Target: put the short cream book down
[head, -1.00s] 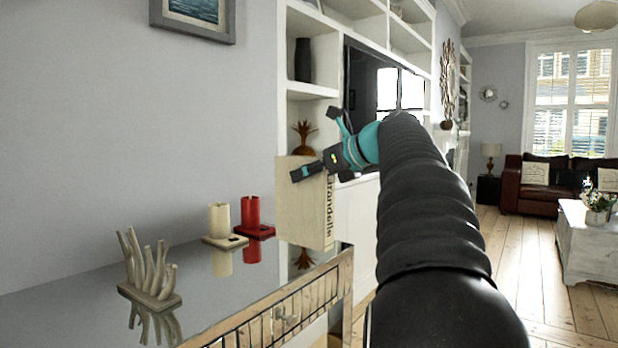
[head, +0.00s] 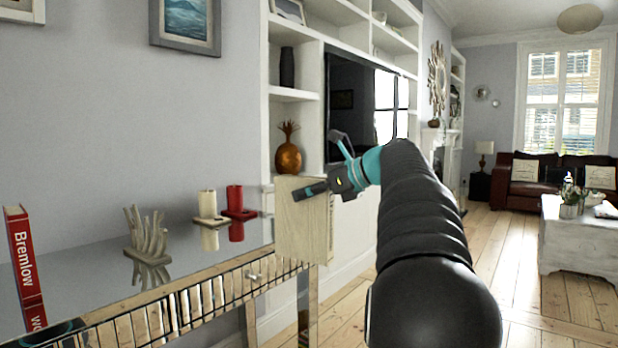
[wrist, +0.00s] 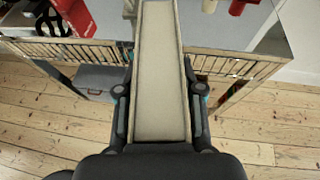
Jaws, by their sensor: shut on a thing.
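The short cream book (head: 301,226) is upright in my gripper (head: 326,190), beside the right end of the mirrored table (head: 90,258) in the head view. My gripper is shut on it. In the wrist view the cream book (wrist: 160,75) stretches away between the two fingers of my gripper (wrist: 160,115), with the table's front edge (wrist: 225,65) beyond and below. The far end of the book is cut off by the picture's top edge.
On the table stand a red book (head: 24,262) at left, a cream coral-like ornament (head: 147,235), a cream holder (head: 208,207) and a red holder (head: 236,203). The tabletop between the red book and the ornament is clear. White shelves (head: 292,120) stand behind.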

